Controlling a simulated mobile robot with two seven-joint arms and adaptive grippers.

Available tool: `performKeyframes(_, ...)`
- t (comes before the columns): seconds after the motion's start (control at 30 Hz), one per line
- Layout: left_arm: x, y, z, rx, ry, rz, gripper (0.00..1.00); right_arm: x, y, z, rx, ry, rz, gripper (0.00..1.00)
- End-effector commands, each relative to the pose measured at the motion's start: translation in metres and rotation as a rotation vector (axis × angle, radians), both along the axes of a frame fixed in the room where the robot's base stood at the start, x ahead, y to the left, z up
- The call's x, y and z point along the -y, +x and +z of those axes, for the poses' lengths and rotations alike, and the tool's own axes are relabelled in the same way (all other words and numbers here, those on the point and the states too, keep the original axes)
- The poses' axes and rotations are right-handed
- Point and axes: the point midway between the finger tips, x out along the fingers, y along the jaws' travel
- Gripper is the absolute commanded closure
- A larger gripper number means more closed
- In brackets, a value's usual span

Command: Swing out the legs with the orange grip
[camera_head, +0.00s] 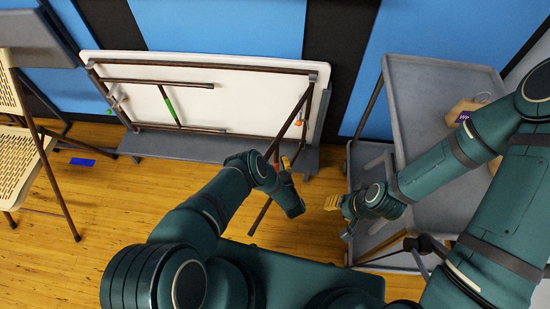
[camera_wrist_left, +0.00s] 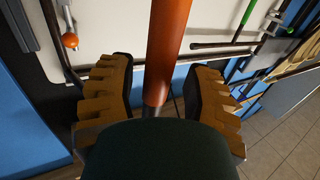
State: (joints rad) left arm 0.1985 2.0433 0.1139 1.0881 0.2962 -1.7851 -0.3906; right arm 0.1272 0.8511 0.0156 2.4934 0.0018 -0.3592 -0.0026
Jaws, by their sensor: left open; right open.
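A folding table (camera_head: 235,88) stands on its long edge, its pale underside facing me. A dark leg (camera_head: 261,215) at its right end slants out from the underside toward me. The orange grip (camera_head: 276,157) on these legs is mostly hidden by my left gripper (camera_head: 284,163) in the head view. In the left wrist view the orange grip (camera_wrist_left: 168,45) runs between the two open fingers of that gripper (camera_wrist_left: 165,95); I cannot tell whether they touch it. The other legs, with a green grip (camera_head: 169,105), lie folded against the underside. My right gripper (camera_head: 334,203) is open and empty.
A grey cart (camera_head: 415,85) stands at the right, with a tan bag (camera_head: 462,110) on it. Folding chairs (camera_head: 22,145) stand at the left. A blue item (camera_head: 82,162) lies on the floor. Wooden floor (camera_head: 130,205) is free in front of the table's left part.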

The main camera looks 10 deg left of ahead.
Motion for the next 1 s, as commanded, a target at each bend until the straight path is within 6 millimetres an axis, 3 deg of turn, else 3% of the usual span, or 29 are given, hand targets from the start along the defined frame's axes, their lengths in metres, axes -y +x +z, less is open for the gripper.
performKeyframes(0.6,-0.001,-0.001,0.084,-0.001,-0.001,0.001,0.5,0.0,0.0,0.0,0.0,0.0,0.0,0.59)
performKeyframes(1.0,-0.001,-0.002,0.094,-0.003,0.001,0.001,0.5,0.0,0.0,0.0,0.0,0.0,0.0,0.59)
